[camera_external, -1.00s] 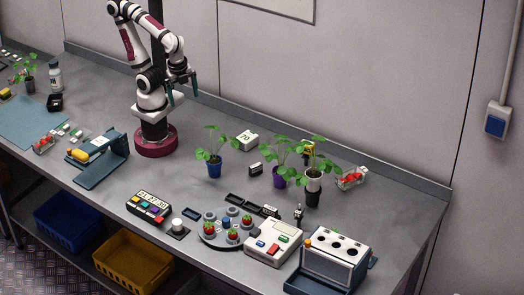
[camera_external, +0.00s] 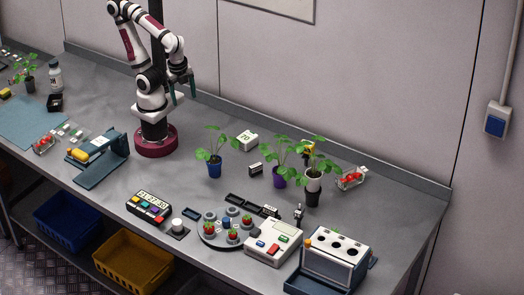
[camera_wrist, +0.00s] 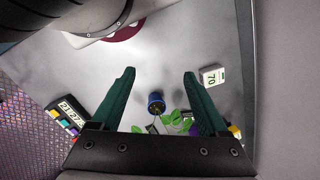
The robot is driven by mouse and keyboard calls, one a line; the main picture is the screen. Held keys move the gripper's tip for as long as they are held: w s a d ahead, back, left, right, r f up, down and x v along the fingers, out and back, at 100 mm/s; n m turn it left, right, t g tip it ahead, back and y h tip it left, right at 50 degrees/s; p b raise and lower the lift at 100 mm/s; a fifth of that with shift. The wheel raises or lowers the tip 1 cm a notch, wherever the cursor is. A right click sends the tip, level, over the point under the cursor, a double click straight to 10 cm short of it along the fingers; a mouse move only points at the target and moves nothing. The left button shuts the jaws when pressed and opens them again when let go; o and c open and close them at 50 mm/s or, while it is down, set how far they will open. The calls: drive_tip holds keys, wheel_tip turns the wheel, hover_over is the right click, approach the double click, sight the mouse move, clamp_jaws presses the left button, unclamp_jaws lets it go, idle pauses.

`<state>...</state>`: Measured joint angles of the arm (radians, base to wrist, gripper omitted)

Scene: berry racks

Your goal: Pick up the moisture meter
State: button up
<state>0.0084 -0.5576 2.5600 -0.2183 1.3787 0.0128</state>
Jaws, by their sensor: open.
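Plants in a blue pot (camera_external: 214,170) and a purple pot (camera_external: 279,180) stand between my arm and the yellow device. A white box marked 70 (camera_external: 247,139) and a berry punnet (camera_external: 352,178) are nearby. A timer (camera_external: 149,206) and round rack (camera_external: 222,240) stand in front.

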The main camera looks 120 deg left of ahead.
drive_tip(key=w+a+f+n+t, duration=0.2)
drive_tip(key=w+a+f+t, duration=0.15)
drive_tip(key=w, duration=0.55)
drive_tip(key=w+a+f+n+t, duration=0.15)
drive_tip(key=w+a, duration=0.25)
drive_tip(key=w, duration=0.5)
drive_tip(key=n+t, duration=0.4)
drive_tip(key=t, duration=0.5)
approach(314, 147)
drive_tip(key=shift+m, duration=0.25)
drive_tip(key=x, duration=0.4)
drive_tip(key=shift+w+d, duration=0.25)
drive_tip(key=shift+w, duration=0.05)
drive_tip(key=x, duration=0.5)
drive_tip(key=shift+w+a+f, duration=0.25)
drive_tip(key=shift+f, duration=0.05)
clamp_jaws()
